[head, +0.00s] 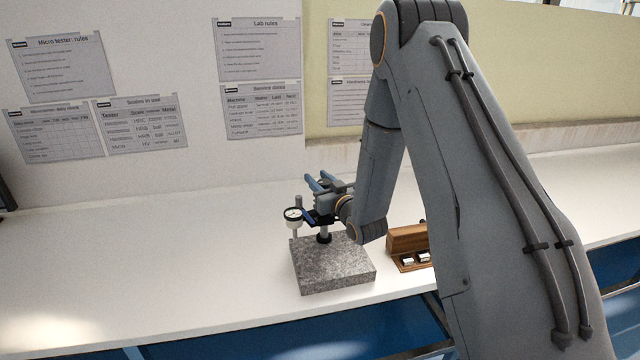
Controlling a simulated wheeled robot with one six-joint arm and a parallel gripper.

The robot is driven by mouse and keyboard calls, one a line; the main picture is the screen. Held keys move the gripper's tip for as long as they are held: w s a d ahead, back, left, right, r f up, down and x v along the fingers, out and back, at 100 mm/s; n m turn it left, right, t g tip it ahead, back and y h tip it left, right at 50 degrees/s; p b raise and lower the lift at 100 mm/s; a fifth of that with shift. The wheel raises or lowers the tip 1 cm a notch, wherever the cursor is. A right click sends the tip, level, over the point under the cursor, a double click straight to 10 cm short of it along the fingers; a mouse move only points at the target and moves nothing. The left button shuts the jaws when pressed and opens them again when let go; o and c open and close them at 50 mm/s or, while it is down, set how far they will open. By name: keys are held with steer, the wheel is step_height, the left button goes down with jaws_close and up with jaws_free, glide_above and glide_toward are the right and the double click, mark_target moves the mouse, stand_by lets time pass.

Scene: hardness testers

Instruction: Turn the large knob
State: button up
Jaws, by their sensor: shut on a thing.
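A dial gauge stand with a speckled grey granite base (333,268) stands on the white bench in the head view. Its round white dial gauge (293,214) hangs at the left, and a black collar (323,238) sits at the foot of its post. My gripper (315,204) is at the upper part of the stand, just right of the dial, and is shut on a part there. That part, which I take to be the large knob, is hidden by the gripper, so its turn angle cannot be seen.
A wooden box (407,243) with small metal blocks stands right of the granite base, partly behind my arm. The white bench (150,260) is clear to the left. Paper notices (258,50) hang on the wall behind. The bench's front edge is close to the base.

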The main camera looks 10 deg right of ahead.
steer(key=shift+s+a+n+g+y+b, duration=0.4)
steer(key=shift+n+g+y+b, duration=0.65)
steer(key=shift+n+g+y, duration=0.8)
steer(key=shift+s+a+n+g+y+b, duration=0.4)
steer(key=shift+n+g+y+b, duration=0.65)
steer(key=shift+n+g+y, duration=0.8)
steer(key=shift+s+a+n+g+y+b, duration=0.4)
steer(key=shift+n+g+y+b, duration=0.85)
steer(key=shift+y, duration=1.05)
steer(key=shift+w+a+n, duration=0.1)
steer(key=shift+n, duration=0.15)
steer(key=o, duration=1)
steer(key=shift+o, duration=0.2)
steer(key=b+v, duration=0.1)
steer(key=v, duration=0.6)
steer(key=shift+d+b, duration=0.35)
